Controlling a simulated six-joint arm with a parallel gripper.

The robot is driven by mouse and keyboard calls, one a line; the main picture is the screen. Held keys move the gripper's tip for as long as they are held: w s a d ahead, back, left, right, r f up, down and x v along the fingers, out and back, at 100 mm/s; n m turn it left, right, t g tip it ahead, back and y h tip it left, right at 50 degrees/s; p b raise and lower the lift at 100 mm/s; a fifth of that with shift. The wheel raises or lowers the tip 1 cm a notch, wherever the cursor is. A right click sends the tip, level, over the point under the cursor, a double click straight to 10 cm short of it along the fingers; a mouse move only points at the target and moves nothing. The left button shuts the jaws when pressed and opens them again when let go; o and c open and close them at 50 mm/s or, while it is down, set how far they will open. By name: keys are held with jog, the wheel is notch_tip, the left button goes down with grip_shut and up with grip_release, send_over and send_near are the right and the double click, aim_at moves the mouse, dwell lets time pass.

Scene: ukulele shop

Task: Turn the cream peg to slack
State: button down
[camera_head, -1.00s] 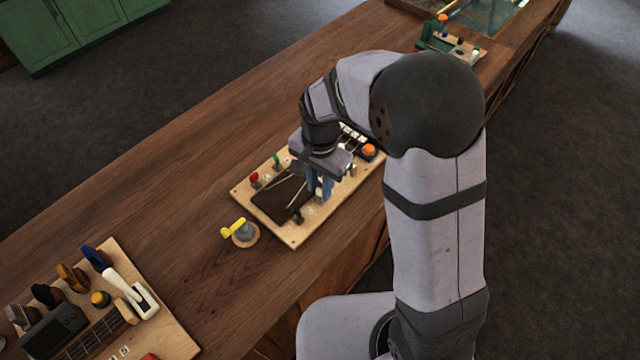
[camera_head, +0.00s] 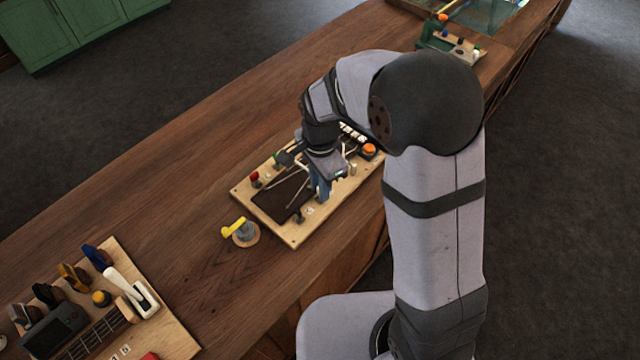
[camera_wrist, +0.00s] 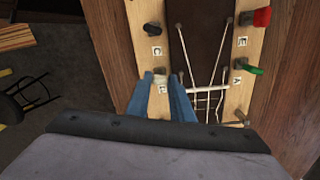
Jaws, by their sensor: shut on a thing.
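My gripper (camera_wrist: 161,78) is shut around a small peg at the left edge of the peg board (camera_head: 294,241). Only a little pale and dark surface of this cream peg (camera_wrist: 160,72) shows between the blue fingertips, so its angle is hard to tell. A label lies just below it in the wrist view. In the head view, the gripper (camera_head: 320,196) points down over the board's near side, and its fingers hide the cream peg.
The board also carries a black peg (camera_wrist: 152,29), a red peg (camera_wrist: 262,17) and a green peg (camera_wrist: 250,68), with white strings between. A round knob with a yellow handle (camera_head: 233,228) stands left of it. Another board (camera_head: 165,343) lies at lower left.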

jog(key=shift+w+r, duration=0.15)
jog(key=c, duration=1.6)
grip_release()
jog(key=shift+o, duration=0.2)
jog(key=shift+r+b, duration=1.2)
jog(key=shift+r, duration=2.4)
